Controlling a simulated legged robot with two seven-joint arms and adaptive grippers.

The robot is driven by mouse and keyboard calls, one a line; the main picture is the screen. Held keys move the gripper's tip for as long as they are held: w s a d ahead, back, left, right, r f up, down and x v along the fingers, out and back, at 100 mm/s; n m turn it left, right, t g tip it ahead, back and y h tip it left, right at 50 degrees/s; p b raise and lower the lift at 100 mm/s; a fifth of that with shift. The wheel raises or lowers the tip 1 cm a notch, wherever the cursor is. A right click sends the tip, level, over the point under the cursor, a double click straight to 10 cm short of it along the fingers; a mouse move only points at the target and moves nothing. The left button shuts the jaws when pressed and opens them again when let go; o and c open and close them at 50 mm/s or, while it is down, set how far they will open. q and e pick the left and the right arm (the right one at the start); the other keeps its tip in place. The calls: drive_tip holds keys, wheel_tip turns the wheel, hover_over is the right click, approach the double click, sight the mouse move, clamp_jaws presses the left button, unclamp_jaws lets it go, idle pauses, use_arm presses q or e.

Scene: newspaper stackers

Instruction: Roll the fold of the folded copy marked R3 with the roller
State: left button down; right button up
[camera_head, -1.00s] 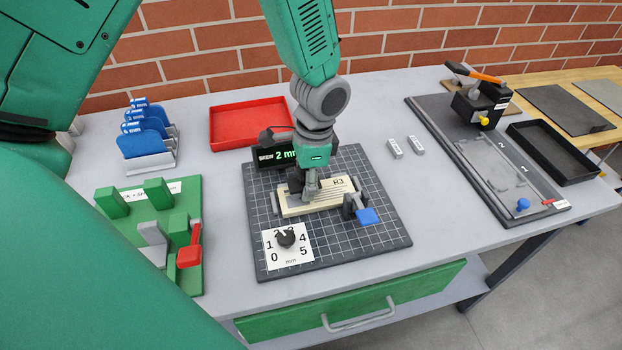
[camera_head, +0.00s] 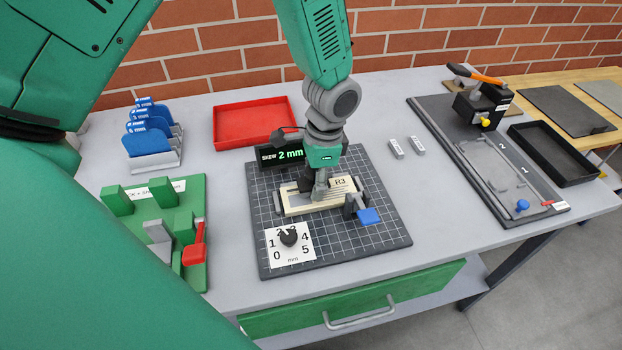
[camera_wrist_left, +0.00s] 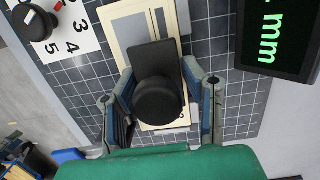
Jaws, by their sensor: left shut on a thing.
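The folded copy marked R3 (camera_head: 341,183) lies flat on the dark gridded mat (camera_head: 375,222), between small grey stops. It also shows in the left wrist view (camera_wrist_left: 136,28), under the fingers. My left gripper (camera_head: 319,190) points down over the copy. It is shut on the roller, a dark block with a round black knob (camera_wrist_left: 158,100) between the fingers. The roller is at the copy's upper face; the exact contact with the fold is hidden. My right gripper is not in view.
The display (camera_head: 282,155) behind the copy reads SKEW 2 mm. A dial card (camera_head: 290,259) and blue-tabbed clamp (camera_head: 368,216) flank the copy. A red tray (camera_head: 253,140), green fixture (camera_head: 122,238) and blue-divider rack (camera_head: 152,165) stand left. Two small grey blocks (camera_head: 396,149) lie right.

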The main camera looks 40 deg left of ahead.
sight(333, 187)
use_arm(q)
drive_tip(key=shift+w+d, duration=0.45)
drive_tip(key=shift+w, duration=0.05)
drive_tip(key=shift+w+d+p, duration=0.35)
drive_tip(key=shift+w+d, duration=0.05)
drive_tip(key=shift+w, duration=0.1)
drive_tip(key=shift+w+d, duration=0.65)
drive_tip(key=shift+w, duration=0.05)
drive_tip(key=shift+s+a+p, duration=0.5)
drive_tip(key=shift+s+p, duration=0.1)
drive_tip(key=shift+s, duration=0.05)
drive_tip(key=shift+s+a+p, duration=0.4)
drive_tip(key=shift+s+a, duration=0.25)
drive_tip(key=shift+s, duration=0.05)
drive_tip(key=shift+s, duration=0.1)
drive_tip(key=shift+s+a+p, duration=0.4)
drive_tip(key=shift+s+a, duration=0.15)
drive_tip(key=shift+a, duration=0.1)
